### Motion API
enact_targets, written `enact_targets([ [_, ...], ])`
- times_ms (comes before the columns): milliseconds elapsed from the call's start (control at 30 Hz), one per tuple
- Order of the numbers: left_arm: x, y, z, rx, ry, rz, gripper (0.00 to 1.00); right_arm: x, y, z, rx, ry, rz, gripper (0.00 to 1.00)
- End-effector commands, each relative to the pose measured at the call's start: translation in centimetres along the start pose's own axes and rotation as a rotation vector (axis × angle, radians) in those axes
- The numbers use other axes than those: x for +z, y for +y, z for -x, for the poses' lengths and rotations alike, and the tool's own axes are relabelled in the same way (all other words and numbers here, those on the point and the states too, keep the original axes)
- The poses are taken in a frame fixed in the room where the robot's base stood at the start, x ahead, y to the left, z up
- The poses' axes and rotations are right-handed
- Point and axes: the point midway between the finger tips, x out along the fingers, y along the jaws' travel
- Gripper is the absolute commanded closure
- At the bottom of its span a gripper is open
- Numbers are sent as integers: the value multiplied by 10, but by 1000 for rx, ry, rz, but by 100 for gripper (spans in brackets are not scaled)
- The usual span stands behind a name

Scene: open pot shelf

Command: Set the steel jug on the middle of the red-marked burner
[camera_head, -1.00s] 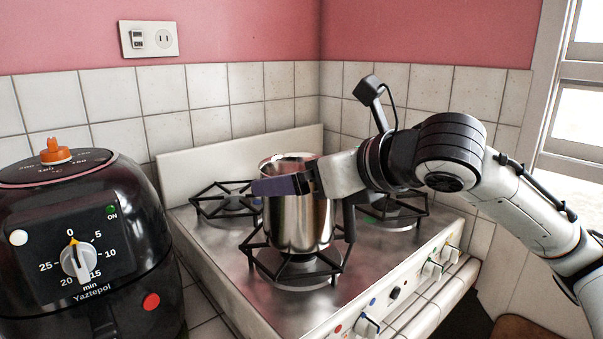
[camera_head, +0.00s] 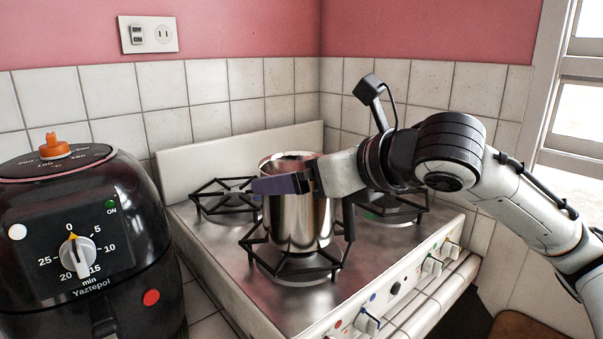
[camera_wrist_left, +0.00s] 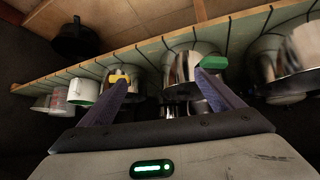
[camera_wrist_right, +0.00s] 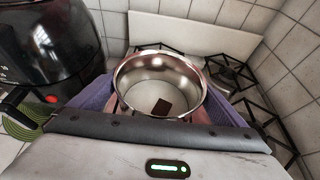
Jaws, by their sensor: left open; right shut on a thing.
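The steel jug (camera_head: 297,220) is upright over the front burner (camera_head: 290,268) of the stove; its base is at the grate, but I cannot tell whether it rests on it. My right gripper (camera_head: 290,184) is shut on the jug near its rim. In the right wrist view the jug (camera_wrist_right: 160,85) sits between the purple fingers, open side up, with a dark reddish patch inside. No red mark shows on this burner; its middle is hidden by the jug. My left gripper (camera_wrist_left: 166,85) is open, seen only in the left wrist view, facing a shelf of pots.
The black air fryer (camera_head: 80,240) stands left of the stove. Other burners lie at the back left (camera_head: 228,200) and back right (camera_head: 395,205), the latter with a green mark. Knobs with coloured dots line the front panel (camera_head: 400,290). The wooden shelf (camera_wrist_left: 140,57) holds several steel vessels and cups.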

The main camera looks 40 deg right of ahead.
Motion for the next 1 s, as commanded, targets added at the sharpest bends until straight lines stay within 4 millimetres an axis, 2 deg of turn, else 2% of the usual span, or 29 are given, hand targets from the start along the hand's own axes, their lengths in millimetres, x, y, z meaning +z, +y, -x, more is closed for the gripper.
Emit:
enact_targets([
  [300,1,0,-1,-1,2,0,13,0,0,0,-1,-10,0,67],
  [333,0,0,-1,-1,2,0,13,0,0,0,-1,-10,0,1],
  [667,0,-1,-2,-2,6,2,13,-4,0,-2,0,4,0,0],
  [767,3,-3,-4,-4,6,3,13,-4,-2,10,-4,-1,2,0],
  [1000,13,-4,-14,-5,-2,-1,13,-5,-1,50,-8,-5,6,0],
])
